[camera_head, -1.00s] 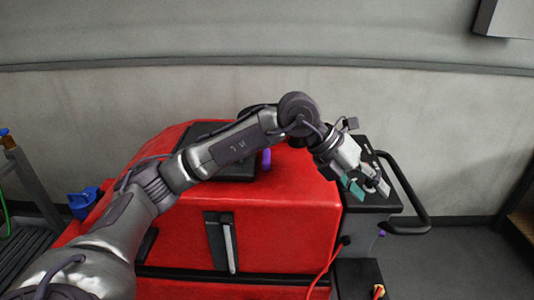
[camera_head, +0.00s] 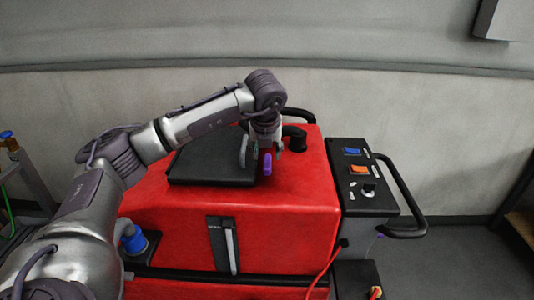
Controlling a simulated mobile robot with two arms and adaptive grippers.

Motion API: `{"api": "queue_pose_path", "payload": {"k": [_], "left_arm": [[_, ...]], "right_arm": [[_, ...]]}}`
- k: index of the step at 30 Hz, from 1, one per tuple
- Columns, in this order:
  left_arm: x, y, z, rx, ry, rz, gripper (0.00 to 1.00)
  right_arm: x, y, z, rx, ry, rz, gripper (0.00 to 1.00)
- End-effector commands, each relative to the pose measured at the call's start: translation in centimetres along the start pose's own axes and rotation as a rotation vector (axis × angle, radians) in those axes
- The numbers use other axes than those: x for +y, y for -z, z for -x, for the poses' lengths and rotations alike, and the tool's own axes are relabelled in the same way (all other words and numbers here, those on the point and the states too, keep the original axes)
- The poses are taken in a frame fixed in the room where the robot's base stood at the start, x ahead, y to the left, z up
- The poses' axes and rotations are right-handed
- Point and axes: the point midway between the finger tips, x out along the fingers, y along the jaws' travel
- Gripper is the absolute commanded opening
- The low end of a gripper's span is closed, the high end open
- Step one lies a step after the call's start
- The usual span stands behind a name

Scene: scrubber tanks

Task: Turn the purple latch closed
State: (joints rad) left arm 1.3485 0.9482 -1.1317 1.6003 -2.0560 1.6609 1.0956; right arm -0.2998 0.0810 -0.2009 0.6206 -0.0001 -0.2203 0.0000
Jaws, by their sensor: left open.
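The purple latch (camera_head: 267,164) stands upright at the right edge of the black lid (camera_head: 205,166) on top of the red scrubber machine (camera_head: 295,190). My left gripper (camera_head: 258,160) points down over the latch. Its fingers are open and appear to be on either side of the latch or just behind it; I cannot tell whether they touch it. The lid lies flat on the machine, its back part hidden by my left arm. My right gripper is not in view.
A black control panel (camera_head: 375,205) with blue and orange switches and a knob is at the right, with a black handle (camera_head: 407,195) beyond it. A black pipe elbow (camera_head: 294,138) stands right of the gripper. A blue cap (camera_head: 133,240) is at the left front.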

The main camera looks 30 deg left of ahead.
Motion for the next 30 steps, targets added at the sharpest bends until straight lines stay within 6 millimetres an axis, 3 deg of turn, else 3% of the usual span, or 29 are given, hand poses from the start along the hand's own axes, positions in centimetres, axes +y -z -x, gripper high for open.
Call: {"api": "queue_pose_path", "payload": {"k": [9, 18, 27, 30], "left_arm": [[0.0, 0.0, -3.5, 0.0, 0.0, -0.001, 0.49], [-0.1, 0.0, -3.8, -0.001, 0.002, -0.002, 0.49], [-0.1, 0.0, -3.7, -0.001, 0.002, -0.001, 0.01], [-0.1, 0.0, -3.7, -0.001, 0.002, -0.001, 0.0]], "right_arm": [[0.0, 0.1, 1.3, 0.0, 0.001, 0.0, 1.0], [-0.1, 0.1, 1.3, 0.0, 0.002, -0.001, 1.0], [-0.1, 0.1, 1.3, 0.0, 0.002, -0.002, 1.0], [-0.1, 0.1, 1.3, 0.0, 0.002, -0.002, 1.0]]}}
